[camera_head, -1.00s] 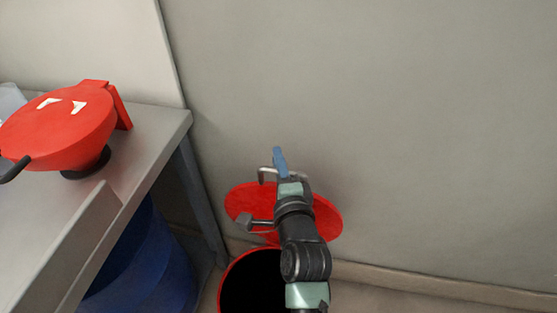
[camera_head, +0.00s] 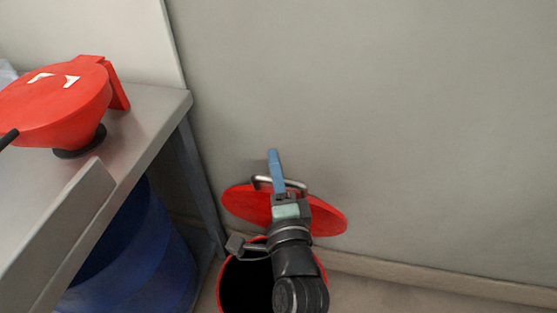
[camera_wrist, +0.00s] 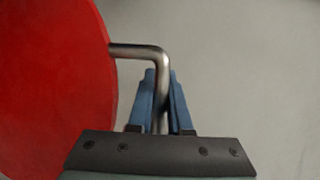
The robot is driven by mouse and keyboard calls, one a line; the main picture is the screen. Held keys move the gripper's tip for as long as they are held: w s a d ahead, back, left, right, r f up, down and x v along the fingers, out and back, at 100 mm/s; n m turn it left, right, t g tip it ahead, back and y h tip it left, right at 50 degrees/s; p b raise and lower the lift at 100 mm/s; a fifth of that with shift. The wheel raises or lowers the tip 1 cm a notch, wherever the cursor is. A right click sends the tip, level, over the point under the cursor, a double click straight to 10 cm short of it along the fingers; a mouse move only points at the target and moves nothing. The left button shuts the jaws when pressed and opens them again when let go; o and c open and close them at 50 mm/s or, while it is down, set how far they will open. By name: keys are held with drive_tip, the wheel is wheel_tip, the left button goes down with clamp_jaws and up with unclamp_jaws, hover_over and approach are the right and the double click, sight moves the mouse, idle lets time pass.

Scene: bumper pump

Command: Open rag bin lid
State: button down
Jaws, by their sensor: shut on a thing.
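The rag bin (camera_head: 222,291) stands on the floor against the wall, with a red rim and a dark inside. Its red lid (camera_head: 322,215) is raised at the back and tilted up by the wall. In the wrist view the lid (camera_wrist: 50,90) fills the left side, with a bent metal handle (camera_wrist: 138,51) on its face. The handle (camera_head: 297,184) also shows in the head view. My gripper (camera_head: 275,170) is at the handle, its blue fingers (camera_wrist: 162,100) shut around the handle's bar. My arm hides part of the lid and bin opening.
A grey bench (camera_head: 148,125) stands at the left with a red plunger can (camera_head: 55,105) on it. A blue drum (camera_head: 140,260) is under the bench. The wall is close behind the lid. The floor at the right is clear.

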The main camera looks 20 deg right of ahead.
drive_tip(key=shift+s, duration=0.1)
drive_tip(key=c, duration=0.8)
unclamp_jaws()
drive_tip(key=shift+c, duration=0.2)
drive_tip(key=b+v, duration=0.1)
drive_tip(key=v, duration=1.2)
drive_tip(key=shift+f, duration=0.1)
